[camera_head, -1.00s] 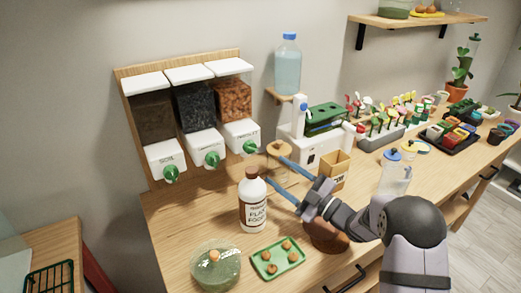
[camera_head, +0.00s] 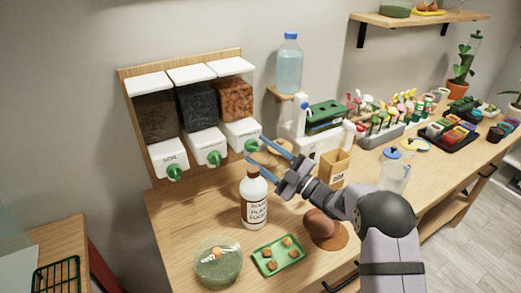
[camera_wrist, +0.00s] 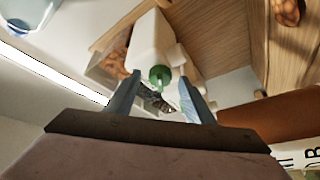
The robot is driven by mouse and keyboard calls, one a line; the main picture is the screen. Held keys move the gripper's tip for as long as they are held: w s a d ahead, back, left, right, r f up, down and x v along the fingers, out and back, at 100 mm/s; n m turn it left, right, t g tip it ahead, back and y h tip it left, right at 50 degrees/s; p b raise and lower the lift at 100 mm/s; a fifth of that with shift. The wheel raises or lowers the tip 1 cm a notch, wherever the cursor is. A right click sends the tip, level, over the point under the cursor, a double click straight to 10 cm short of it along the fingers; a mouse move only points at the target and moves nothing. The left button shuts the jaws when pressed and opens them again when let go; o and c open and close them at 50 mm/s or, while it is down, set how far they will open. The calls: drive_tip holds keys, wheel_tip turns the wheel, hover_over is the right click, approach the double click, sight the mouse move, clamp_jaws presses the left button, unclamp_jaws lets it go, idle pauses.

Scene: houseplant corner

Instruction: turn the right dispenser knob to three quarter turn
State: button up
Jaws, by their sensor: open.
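The right dispenser (camera_head: 234,99) holds orange-brown chunks and has a white base (camera_head: 240,132) with a green knob (camera_head: 251,145) on its front. My gripper (camera_head: 256,147) is open at this knob, with one blue finger above and to the right of it and the other below. In the wrist view the green knob (camera_wrist: 160,74) shows between and beyond the open fingertips (camera_wrist: 159,80). I cannot tell whether a finger touches it. The middle knob (camera_head: 214,158) and left knob (camera_head: 174,172) stand clear of the gripper.
A brown-capped plant food bottle (camera_head: 254,200) stands below my gripper. A green tray (camera_head: 264,266) and a bowl (camera_head: 217,263) sit at the front. A cardboard box (camera_head: 334,168) and a terracotta pot (camera_head: 322,226) are near my arm. A water bottle (camera_head: 289,65) stands on a small shelf.

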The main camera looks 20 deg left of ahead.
drive_tip(key=shift+w+a, duration=0.1)
drive_tip(key=shift+a, duration=0.1)
drive_tip(key=c, duration=1)
drive_tip(key=shift+m+t+b, duration=0.5)
drive_tip(key=shift+m+b, duration=0.4)
drive_tip(key=shift+m, duration=0.1)
drive_tip(key=shift+c, duration=0.2)
drive_tip(key=shift+f, duration=0.1)
drive_tip(key=o, duration=1)
drive_tip(key=shift+o, duration=0.2)
